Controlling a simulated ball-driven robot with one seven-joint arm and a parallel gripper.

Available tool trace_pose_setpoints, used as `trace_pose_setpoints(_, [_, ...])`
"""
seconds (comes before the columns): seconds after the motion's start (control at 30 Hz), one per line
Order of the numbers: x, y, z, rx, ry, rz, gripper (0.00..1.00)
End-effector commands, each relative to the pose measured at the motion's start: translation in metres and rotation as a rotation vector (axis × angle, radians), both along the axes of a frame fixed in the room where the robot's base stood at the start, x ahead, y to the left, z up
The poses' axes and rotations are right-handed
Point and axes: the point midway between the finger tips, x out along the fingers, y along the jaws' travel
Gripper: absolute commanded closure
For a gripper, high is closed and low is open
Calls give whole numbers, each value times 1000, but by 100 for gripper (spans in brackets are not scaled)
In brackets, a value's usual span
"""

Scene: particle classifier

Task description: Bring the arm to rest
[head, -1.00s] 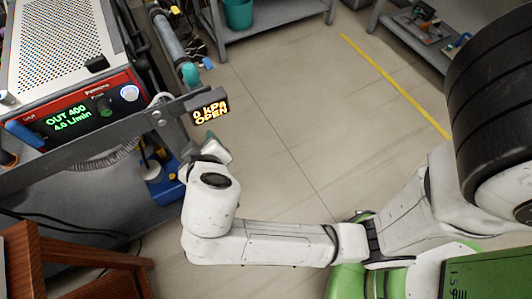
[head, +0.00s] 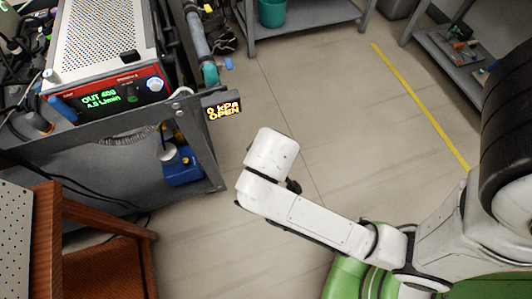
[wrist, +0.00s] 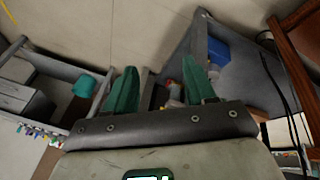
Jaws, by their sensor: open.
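My white arm crosses the lower right of the head view, bent at an elbow, and ends above the bare floor. My gripper shows in the wrist view (wrist: 165,92) with two green fingers apart and nothing between them. In the head view the gripper is hidden behind the arm's own end link. The particle classifier (head: 110,60), a perforated grey box with a red front, stands on the bench at the left, its display reading OUT 400. A small display (head: 222,110) on the bench corner reads 0 kPa OPEN. The arm is clear of both.
A grey bench (head: 110,160) with a blue-based bottle (head: 180,165) below it stands at the left. A brown wooden stand (head: 100,240) is at lower left. A shelf with a teal bin (head: 272,12) is at the back. The floor (head: 330,110) between is open.

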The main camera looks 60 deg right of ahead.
Motion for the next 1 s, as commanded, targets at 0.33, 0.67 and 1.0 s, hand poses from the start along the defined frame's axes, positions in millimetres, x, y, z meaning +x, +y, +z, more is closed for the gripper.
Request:
trace_pose_setpoints(0.33, [0, 0, 0, 1, 1, 0, 45])
trace_pose_setpoints(0.67, [-8, -1, 3, 24, 26, 12, 45])
trace_pose_setpoints(1.0, [-66, 6, 6, 251, 185, 155, 45])
